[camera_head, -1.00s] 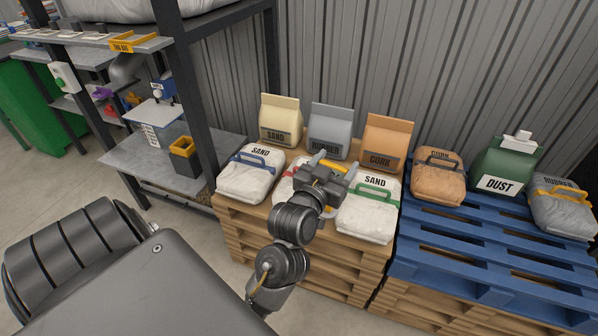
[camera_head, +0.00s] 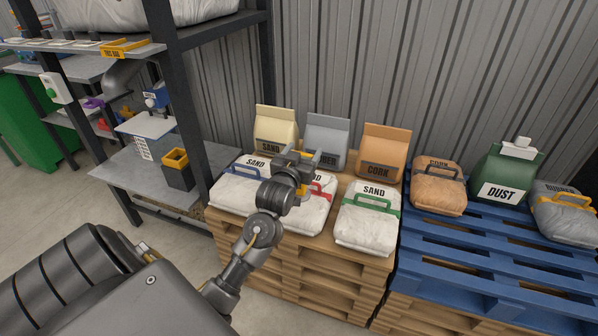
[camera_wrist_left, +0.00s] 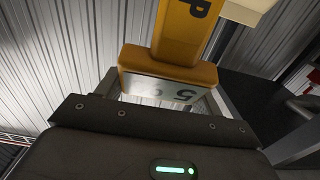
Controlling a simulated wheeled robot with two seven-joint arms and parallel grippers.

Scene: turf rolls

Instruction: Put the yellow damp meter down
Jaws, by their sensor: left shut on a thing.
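The yellow damp meter (camera_wrist_left: 178,65) fills the upper middle of the left wrist view. It has a dark letter on its body and a pale display with digits at its near end. My left gripper (camera_head: 303,160) is shut on it, above the white sand bags on the wooden pallet stack. In the head view the meter is mostly hidden by the gripper, so its height above the bags cannot be told. My right gripper is not in view.
Sand bags with a blue handle (camera_head: 232,190), a red handle (camera_head: 310,212) and a green handle (camera_head: 368,225) crowd the wooden pallet. Upright sand, rubber and cork (camera_head: 381,150) bags stand behind. A blue pallet (camera_head: 455,245) has bare slats. A grey shelf (camera_head: 125,180) holds a yellow-rimmed box (camera_head: 178,172).

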